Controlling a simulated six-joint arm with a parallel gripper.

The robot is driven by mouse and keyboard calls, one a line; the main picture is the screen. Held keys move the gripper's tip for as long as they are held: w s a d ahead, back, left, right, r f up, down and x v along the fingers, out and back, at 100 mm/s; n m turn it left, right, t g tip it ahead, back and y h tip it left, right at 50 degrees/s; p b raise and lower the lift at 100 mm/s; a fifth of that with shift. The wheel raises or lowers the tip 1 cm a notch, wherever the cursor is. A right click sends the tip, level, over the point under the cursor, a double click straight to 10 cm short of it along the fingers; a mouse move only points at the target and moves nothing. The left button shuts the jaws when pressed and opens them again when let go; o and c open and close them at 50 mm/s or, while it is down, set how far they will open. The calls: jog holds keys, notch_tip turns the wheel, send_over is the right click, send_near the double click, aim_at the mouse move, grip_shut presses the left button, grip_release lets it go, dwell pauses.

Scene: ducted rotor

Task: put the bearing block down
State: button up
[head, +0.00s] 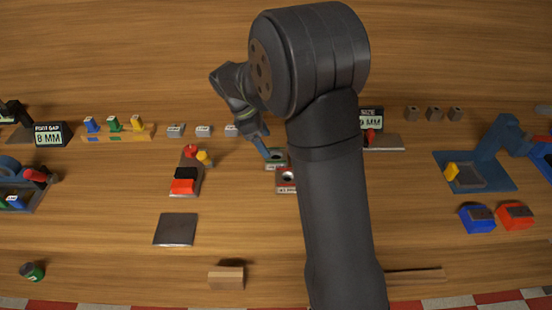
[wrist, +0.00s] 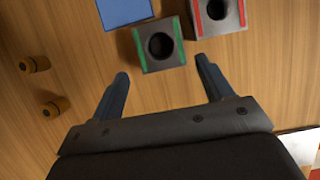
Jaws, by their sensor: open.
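A grey bearing block with green edge strips and a round dark bore (wrist: 160,46) is on the wood surface in the wrist view. It also shows in the head view (head: 279,154), partly hidden by my gripper. My gripper (wrist: 163,72) is open, with its two fingers apart and the green-edged block just beyond and between the tips. I cannot tell whether a finger touches it. In the head view my gripper (head: 266,153) is at this block. A similar block with red edge strips (wrist: 217,14) stands close by; the head view shows it (head: 286,187) just in front.
A blue flat piece (wrist: 124,11) lies beside the green-edged block. Two brown pegs (wrist: 38,63) are at the left of the wrist view. A dark square plate (head: 176,230) and a cardboard-coloured block (head: 226,277) are nearer the front. My arm hides part of the table.

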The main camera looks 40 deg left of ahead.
aim_at(274, 159)
jog(key=shift+d+x, duration=0.15)
jog(key=shift+x, duration=1.35)
jog(key=shift+d+x, duration=0.15)
jog(key=shift+x, duration=1.35)
jog(key=shift+w+r, duration=0.15)
jog(key=shift+w, duration=0.05)
jog(key=c, duration=1)
